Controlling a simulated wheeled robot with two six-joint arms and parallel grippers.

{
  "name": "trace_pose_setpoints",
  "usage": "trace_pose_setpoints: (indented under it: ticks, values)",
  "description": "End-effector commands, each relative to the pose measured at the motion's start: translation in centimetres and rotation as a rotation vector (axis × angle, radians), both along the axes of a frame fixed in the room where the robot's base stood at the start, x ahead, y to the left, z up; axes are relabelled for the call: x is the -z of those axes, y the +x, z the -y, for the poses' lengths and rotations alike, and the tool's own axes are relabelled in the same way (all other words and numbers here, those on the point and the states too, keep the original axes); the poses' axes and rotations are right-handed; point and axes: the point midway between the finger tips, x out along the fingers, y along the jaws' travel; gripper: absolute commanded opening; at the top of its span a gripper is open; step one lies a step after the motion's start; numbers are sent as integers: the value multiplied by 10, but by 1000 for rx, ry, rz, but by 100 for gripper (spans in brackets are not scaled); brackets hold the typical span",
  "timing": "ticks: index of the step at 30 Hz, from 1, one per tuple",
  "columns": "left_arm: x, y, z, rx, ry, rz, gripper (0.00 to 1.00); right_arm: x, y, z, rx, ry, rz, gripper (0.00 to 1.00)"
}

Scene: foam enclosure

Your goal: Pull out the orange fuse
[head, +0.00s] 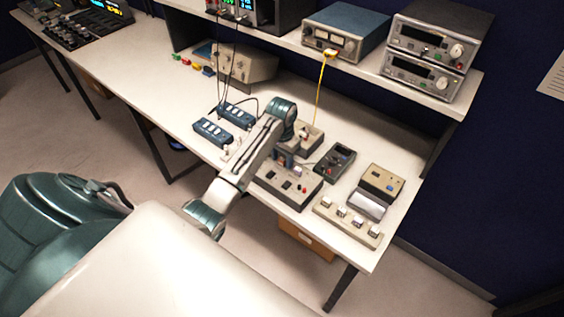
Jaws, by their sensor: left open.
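My left arm reaches from the lower left over the bench, with its wrist above the grey boxes on the right half. My left gripper (287,157) points down, open, beside or over the back of a grey box with black and red knobs (285,192). The fingertips are small and partly hidden by my wrist. I cannot make out the orange fuse for certain; it may be hidden by the gripper or wrist. My right gripper is out of view.
A black handheld meter (336,161), a grey box with a roll (368,204) and a strip with several white switches (347,221) stand to the right. Blue power strips (213,131) lie to the left. A yellow cable (321,85) hangs from the shelf.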

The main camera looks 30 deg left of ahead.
Motion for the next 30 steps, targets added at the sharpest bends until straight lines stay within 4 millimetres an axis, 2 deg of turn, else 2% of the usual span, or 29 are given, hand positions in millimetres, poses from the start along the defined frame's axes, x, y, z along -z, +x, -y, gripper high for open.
trace_pose_setpoints:
  ticks: [21, 23, 28, 30]
  values:
    - [0, 0, 0, 0, 0, 0, 44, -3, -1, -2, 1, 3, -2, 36]
    - [0, 0, 0, 0, 0, 0, 34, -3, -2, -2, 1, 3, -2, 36]
    - [0, 0, 0, 0, 0, 0, 0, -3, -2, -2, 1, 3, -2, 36]
    - [0, 0, 0, 0, 0, 0, 0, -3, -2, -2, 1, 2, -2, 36]
